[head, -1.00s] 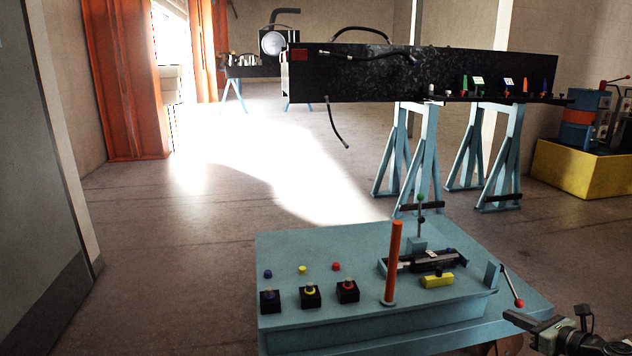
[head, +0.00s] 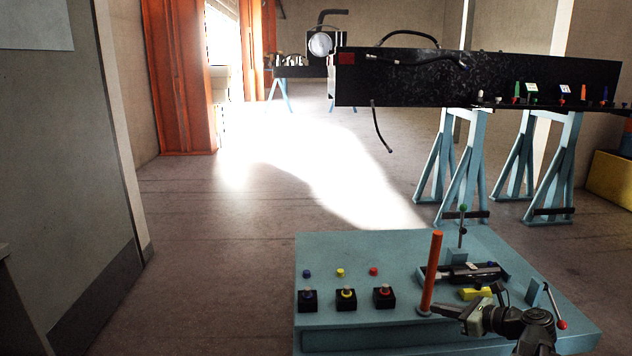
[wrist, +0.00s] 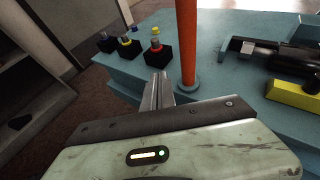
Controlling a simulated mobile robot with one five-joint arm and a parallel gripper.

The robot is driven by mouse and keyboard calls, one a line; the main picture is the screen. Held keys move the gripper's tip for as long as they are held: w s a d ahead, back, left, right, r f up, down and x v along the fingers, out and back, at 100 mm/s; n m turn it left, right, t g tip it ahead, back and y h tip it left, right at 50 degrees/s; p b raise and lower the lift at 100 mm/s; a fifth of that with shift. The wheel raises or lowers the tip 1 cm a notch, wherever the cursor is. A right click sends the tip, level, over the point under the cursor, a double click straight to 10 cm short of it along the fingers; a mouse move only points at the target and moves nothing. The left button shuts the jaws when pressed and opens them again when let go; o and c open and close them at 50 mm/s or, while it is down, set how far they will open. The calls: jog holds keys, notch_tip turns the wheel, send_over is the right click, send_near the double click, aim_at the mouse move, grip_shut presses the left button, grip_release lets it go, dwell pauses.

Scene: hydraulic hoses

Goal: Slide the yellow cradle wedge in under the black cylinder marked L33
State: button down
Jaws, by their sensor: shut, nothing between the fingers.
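The yellow cradle wedge (head: 476,293) lies on the blue bench top in front of the black cylinder (head: 470,272). The wedge shows at the right edge of the wrist view (wrist: 294,95), with the cylinder (wrist: 296,55) behind it. The cylinder lies in a blue holder and bears a small pale label, too small to read. My gripper (head: 440,309) is shut and empty near the foot of the orange post, left of the wedge and apart from it. In the wrist view the closed fingers (wrist: 157,90) point at the bench's front edge, left of the post.
The upright orange post (head: 432,272) stands between my gripper and the cylinder's left end. Three black blocks with coloured caps (head: 346,298) sit on the left of the bench (head: 320,250). A red-knobbed lever (head: 556,305) is at the right. Behind the bench is a black beam on trestles.

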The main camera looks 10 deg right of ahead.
jog(key=w+a+f+n+g+y+p, duration=0.1)
jog(key=w+a+f+n+g, duration=0.2)
jog(key=a, duration=0.8)
jog(key=a+f+n+g+p, duration=0.1)
jog(key=a+n+g, duration=0.3)
jog(key=a, duration=0.8)
jog(key=s+a+f+n+g+h+p, duration=0.1)
jog(key=s+a+f+n+g+h, duration=0.15)
jog(key=a+n, duration=0.4)
jog(key=s+a+f+n+g+h, duration=0.1)
jog(key=s+a+f+n+h, duration=0.15)
jog(key=a+f+n, duration=0.4)
jog(key=s+d+r+n+g+h, duration=0.1)
jog(key=s+d+r+n+h, duration=0.15)
jog(key=d+n, duration=0.6)
notch_tip(320, 180, up, 38)
jog(key=a+p, duration=0.1)
jog(key=p, duration=3.7)
jog(key=shift+f+n+h, duration=0.25)
jog(key=shift+n+h, duration=0.1)
jog(key=shift+n, duration=0.1)
jog(key=c, duration=1.4)
grip_release()
jog(key=shift+f, duration=0.2)
